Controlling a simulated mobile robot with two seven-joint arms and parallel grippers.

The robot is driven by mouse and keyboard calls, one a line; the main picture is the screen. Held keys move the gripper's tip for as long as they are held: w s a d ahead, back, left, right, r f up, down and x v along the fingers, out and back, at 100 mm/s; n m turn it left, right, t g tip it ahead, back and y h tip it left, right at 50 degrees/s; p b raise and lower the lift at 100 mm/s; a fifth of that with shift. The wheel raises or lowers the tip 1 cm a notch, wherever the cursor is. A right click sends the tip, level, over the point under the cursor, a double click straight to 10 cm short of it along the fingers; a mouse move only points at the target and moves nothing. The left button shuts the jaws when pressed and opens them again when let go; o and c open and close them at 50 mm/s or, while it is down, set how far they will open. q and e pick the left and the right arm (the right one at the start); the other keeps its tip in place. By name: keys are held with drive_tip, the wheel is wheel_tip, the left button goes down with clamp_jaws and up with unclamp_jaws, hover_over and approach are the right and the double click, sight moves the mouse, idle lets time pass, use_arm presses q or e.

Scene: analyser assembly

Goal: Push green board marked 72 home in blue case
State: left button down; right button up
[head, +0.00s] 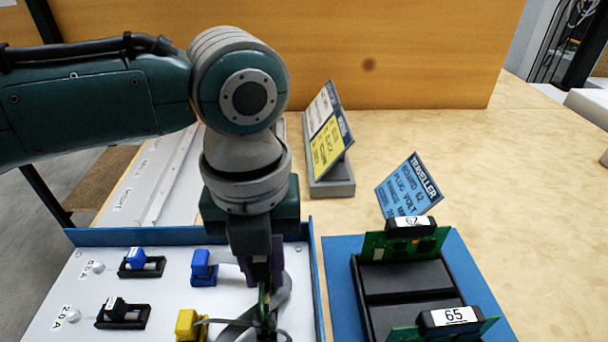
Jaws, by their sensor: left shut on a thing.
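My left gripper (265,312) points down over the right part of the blue case (190,236), which has blue walls and a white panel inside. It is shut on a thin green board (263,299), seen nearly edge-on. The fingers and grey ribbon cable hide most of this board. No number shows on it, and I cannot tell how deep it sits. My right gripper is not in view.
Right of the case, a black rack (408,280) on a blue mat (340,262) holds green boards marked 62 (405,243) and 65 (447,320). A blue card (408,187) and a yellow-and-white sign (328,135) stand behind. Blue (203,266) and yellow (188,325) connectors sit left of my gripper.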

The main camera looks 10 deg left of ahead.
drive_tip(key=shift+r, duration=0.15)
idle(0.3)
use_arm(q)
drive_tip(key=shift+f, duration=0.4)
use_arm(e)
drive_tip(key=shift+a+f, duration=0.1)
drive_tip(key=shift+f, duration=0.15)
use_arm(q)
drive_tip(key=shift+c, duration=1.8)
unclamp_jaws()
drive_tip(key=shift+r, duration=0.15)
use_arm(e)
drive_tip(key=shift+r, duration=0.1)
use_arm(q)
wheel_tip(320, 180, up, 7)
drive_tip(key=p, duration=0.7)
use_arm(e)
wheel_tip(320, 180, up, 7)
